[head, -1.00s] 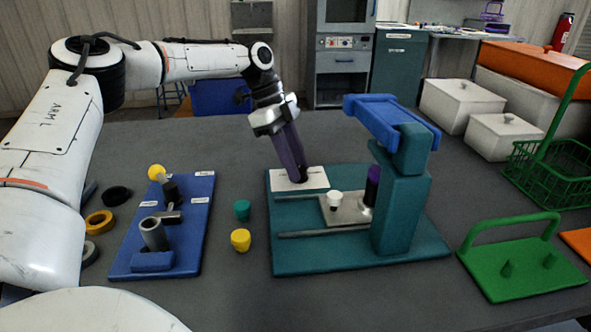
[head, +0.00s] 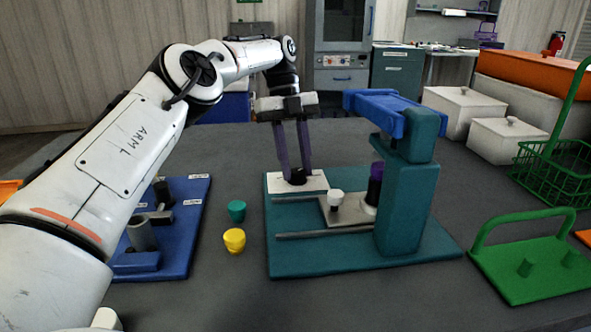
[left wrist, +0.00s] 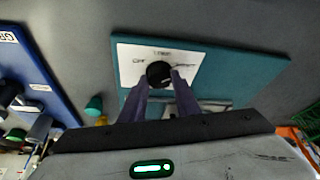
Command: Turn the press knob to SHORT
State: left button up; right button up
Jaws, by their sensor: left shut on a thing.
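The teal press (head: 405,205) stands on its teal base plate, with a blue lever on top. At the plate's back left corner is a white label panel (head: 314,181) with a black knob (head: 298,175). My left gripper (head: 295,180) points down from above, its two purple fingers shut on the knob. In the left wrist view the black knob (left wrist: 160,73) sits between the fingertips. Small words stand left of, above and right of it on the panel (left wrist: 128,54); they are too blurred to read surely. I cannot tell which word the knob points to.
A blue fixture board (head: 190,220) lies left, partly behind my left arm. A teal cup (head: 236,210) and a yellow cup (head: 234,240) stand between it and the press. A green plate with a handle (head: 530,268) and a green basket (head: 555,165) are at the right.

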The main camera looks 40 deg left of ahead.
pick_arm(q)
jog(key=shift+m, duration=0.3)
pick_arm(e)
jog(key=shift+w, duration=0.1)
pick_arm(q)
jog(key=o, duration=1)
jog(key=shift+o, duration=0.2)
